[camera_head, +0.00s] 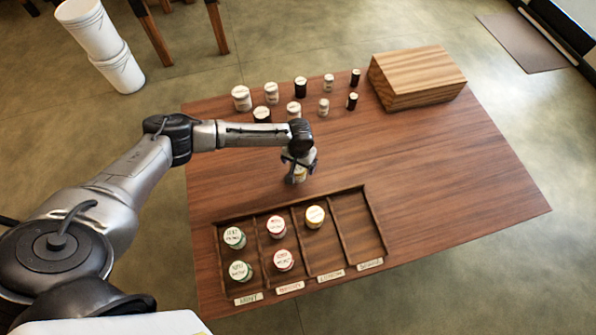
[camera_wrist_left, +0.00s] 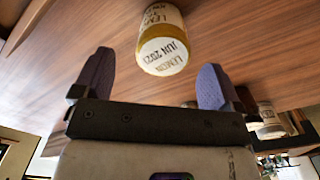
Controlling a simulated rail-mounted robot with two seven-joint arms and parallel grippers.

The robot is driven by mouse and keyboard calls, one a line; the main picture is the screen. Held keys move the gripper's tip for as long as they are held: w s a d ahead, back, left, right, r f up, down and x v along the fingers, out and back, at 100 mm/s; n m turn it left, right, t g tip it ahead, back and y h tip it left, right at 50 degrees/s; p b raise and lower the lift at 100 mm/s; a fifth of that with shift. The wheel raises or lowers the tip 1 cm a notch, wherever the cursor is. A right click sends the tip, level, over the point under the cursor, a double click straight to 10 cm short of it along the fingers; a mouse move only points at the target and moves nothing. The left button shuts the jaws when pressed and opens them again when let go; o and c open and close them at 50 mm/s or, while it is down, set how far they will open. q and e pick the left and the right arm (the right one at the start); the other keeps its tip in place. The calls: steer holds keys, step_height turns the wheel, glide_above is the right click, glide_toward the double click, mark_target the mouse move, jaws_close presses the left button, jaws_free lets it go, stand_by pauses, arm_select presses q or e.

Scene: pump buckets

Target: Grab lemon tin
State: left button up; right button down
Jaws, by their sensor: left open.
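The lemon tin (camera_wrist_left: 164,52) shows in the left wrist view with a yellow-brown side and a white lid reading "LEMON". It sits just ahead of my left gripper (camera_wrist_left: 156,72), its lid edge between the two spread fingertips. In the head view the tin (camera_head: 300,175) is on the table, partly hidden under my left gripper (camera_head: 299,163). The jaws are open and not closed on it. Another yellow-sided tin (camera_head: 315,215) stands in the third compartment of the wooden tray (camera_head: 367,235). My right gripper is not in view.
Green-sided tins (camera_head: 235,237) and red-sided tins (camera_head: 276,226) stand in the two left tray compartments; the rightmost is empty. Several white and dark jars (camera_head: 241,97) stand at the table's back beside a wooden box (camera_head: 420,80). The table's right side is clear.

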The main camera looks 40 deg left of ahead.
mark_target(298, 167)
arm_select(q)
steer(key=shift+a+f, duration=0.2)
steer(key=shift+f, duration=2.45)
steer(key=c, duration=1)
steer(key=shift+c, duration=0.5)
steer(key=shift+r, duration=0.15)
